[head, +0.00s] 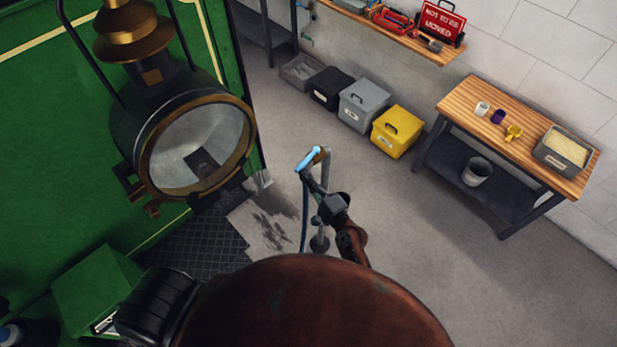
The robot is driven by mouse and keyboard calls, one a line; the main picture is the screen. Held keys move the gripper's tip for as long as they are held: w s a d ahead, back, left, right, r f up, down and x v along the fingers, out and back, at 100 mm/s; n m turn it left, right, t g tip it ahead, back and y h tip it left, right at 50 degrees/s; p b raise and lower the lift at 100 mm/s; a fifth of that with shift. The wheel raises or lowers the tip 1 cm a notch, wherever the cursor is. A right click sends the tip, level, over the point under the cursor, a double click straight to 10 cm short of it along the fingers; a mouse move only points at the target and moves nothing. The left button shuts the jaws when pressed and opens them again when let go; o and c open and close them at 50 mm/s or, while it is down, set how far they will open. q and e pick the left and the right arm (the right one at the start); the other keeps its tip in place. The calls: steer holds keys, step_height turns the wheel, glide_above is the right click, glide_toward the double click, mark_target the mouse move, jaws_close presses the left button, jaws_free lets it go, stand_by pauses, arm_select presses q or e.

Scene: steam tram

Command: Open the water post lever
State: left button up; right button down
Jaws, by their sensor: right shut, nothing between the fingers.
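The water post (326,167) is a thin grey standpipe with a brassy-brown top, standing on the floor right of the green tram. Its light-blue lever (309,158) slants from the brassy top down to the left. A dark blue hose (303,225) hangs beside the post. My right gripper (304,178) is shut and empty, with its fingertips close by the lower left end of the lever. I cannot tell if they touch it. My gripper and arm hide part of the post's lower length. My left gripper is not in view.
The green tram (50,130) with its big brass-rimmed lamp (200,150) stands at the left. Grey, black and yellow boxes (396,130) line the wall. A wooden workbench (470,100) stands at the right. The floor between post and bench is clear.

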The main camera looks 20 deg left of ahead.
arm_select(q)
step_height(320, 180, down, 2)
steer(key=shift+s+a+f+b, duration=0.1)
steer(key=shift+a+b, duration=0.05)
steer(key=shift+b, duration=0.75)
arm_select(e)
steer(key=s+d+f, duration=0.1)
steer(key=s+d, duration=0.2)
steer(key=s, duration=0.8)
steer(key=shift+d+f, duration=0.15)
